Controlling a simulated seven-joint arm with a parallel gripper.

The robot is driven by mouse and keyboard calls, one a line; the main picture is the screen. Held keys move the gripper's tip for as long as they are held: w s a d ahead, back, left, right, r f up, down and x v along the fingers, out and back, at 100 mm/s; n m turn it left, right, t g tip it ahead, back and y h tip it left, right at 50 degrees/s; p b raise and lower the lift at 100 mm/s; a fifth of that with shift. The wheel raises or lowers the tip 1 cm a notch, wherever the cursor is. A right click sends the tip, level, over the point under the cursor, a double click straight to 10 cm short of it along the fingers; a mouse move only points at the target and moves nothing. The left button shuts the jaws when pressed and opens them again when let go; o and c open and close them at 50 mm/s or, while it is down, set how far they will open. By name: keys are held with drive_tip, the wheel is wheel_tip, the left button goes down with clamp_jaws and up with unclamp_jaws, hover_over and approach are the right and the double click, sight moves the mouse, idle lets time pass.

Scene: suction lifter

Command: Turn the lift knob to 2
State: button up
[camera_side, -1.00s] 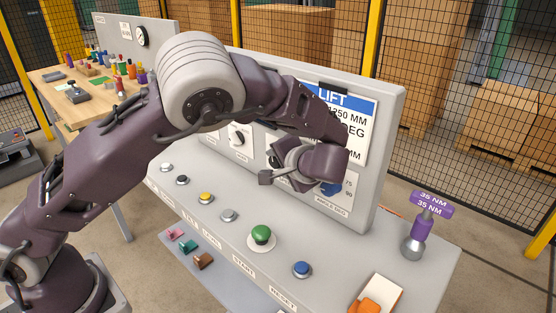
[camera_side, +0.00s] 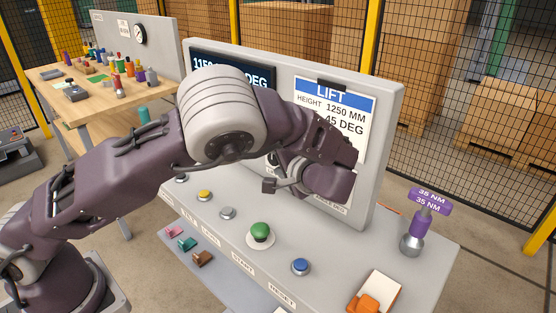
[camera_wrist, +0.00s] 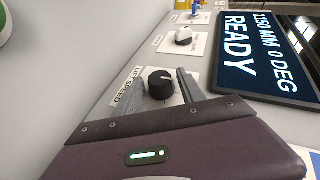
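The black lift knob (camera_wrist: 161,84) sits on a white plate on the upright panel in the wrist view, beside a label that seems to read "LIFT SPEED". Its number marks are not readable. My gripper (camera_wrist: 162,88) is open, with one finger on each side of the knob. I cannot tell whether the fingers touch it or how far they reach around it. In the side view my gripper (camera_side: 269,186) is close to the panel, and my wrist hides most of the knobs there.
The dark display (camera_wrist: 270,47) reads "1150 MM 0 DEG READY". A LIFT sign (camera_side: 335,105) shows 1250 MM and 45 DEG. Below are a green button (camera_side: 260,231), a blue button (camera_side: 301,266) and a purple-handled tool (camera_side: 419,228).

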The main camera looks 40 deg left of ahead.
drive_tip(key=v, duration=0.7)
drive_tip(key=shift+d, duration=0.1)
drive_tip(key=s+a+r+n+g+h, duration=0.1)
drive_tip(key=s+a+r+g+h, duration=0.1)
drive_tip(key=s+a+r+h, duration=0.35)
drive_tip(key=s+a+r+n+g+h, duration=0.1)
drive_tip(key=s+a+r+g+h, duration=0.1)
drive_tip(key=s, duration=0.6)
drive_tip(key=s+d+t+h, duration=0.1)
drive_tip(key=s, duration=0.4)
drive_tip(key=s+r+t+h, duration=0.1)
drive_tip(key=s+h, duration=0.1)
drive_tip(key=s, duration=0.3)
drive_tip(key=s+d+r+t+h, duration=0.1)
drive_tip(key=s+t+h, duration=0.1)
drive_tip(key=s, duration=0.4)
drive_tip(key=shift+s+d+r, duration=0.1)
drive_tip(key=shift+d+r, duration=0.15)
drive_tip(key=shift+d, duration=0.05)
